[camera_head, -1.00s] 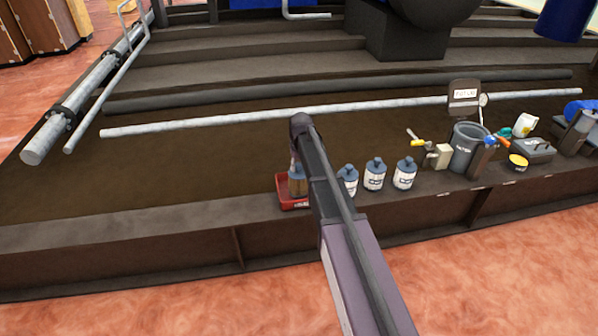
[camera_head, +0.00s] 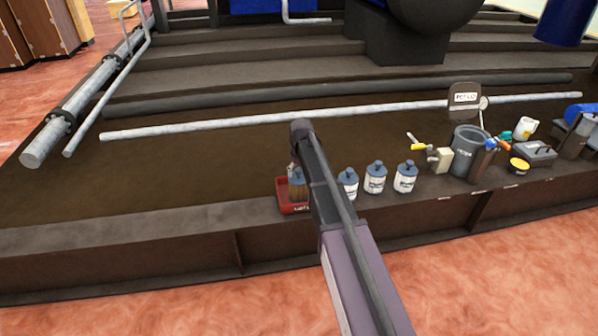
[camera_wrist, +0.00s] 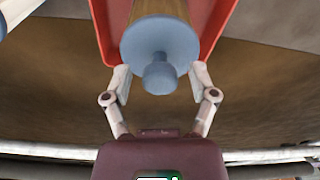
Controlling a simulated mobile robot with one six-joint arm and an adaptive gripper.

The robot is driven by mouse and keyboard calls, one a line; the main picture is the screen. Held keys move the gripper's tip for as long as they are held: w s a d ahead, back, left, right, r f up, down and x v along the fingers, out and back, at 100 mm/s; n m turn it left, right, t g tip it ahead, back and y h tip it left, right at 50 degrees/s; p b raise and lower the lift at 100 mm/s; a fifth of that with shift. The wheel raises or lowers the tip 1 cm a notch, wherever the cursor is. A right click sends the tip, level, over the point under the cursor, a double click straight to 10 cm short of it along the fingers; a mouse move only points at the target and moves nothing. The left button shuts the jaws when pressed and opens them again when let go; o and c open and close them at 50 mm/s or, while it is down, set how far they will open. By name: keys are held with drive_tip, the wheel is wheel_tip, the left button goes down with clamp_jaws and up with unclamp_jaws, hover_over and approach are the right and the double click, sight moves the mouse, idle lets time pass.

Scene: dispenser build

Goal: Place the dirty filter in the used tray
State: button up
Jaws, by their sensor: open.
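The dirty filter (camera_head: 297,187), brownish with a blue-grey cap, stands in the red used tray (camera_head: 291,209) on the dark ledge, partly behind my arm. In the wrist view the filter's cap and knob (camera_wrist: 159,48) are close up, with the red tray (camera_wrist: 104,22) around its far side. My gripper (camera_wrist: 160,88) is open, its fingers on either side of the cap's knob with gaps between. In the head view my gripper is mostly hidden behind my arm.
Several white filters with blue caps (camera_head: 375,178) stand just right of the tray. Further right are a grey bin (camera_head: 467,152), a valve piece, a yellow tub (camera_head: 519,166) and a grey case (camera_head: 535,153). A long pipe (camera_head: 250,120) lies behind. The ledge left of the tray is clear.

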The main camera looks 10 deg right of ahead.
sight(300, 180)
drive_tip(key=shift+r, duration=0.2)
wheel_tip(300, 180, up, 12)
drive_tip(key=s+p, duration=0.1)
drive_tip(key=p, duration=1.1)
drive_tip(key=shift+s+d, duration=0.15)
drive_tip(key=shift+s, duration=0.05)
drive_tip(key=shift+f, duration=0.1)
idle(0.4)
drive_tip(key=s+m+g, duration=0.1)
drive_tip(key=s+m, duration=0.1)
drive_tip(key=s, duration=2.5)
drive_tip(key=shift+s, duration=0.35)
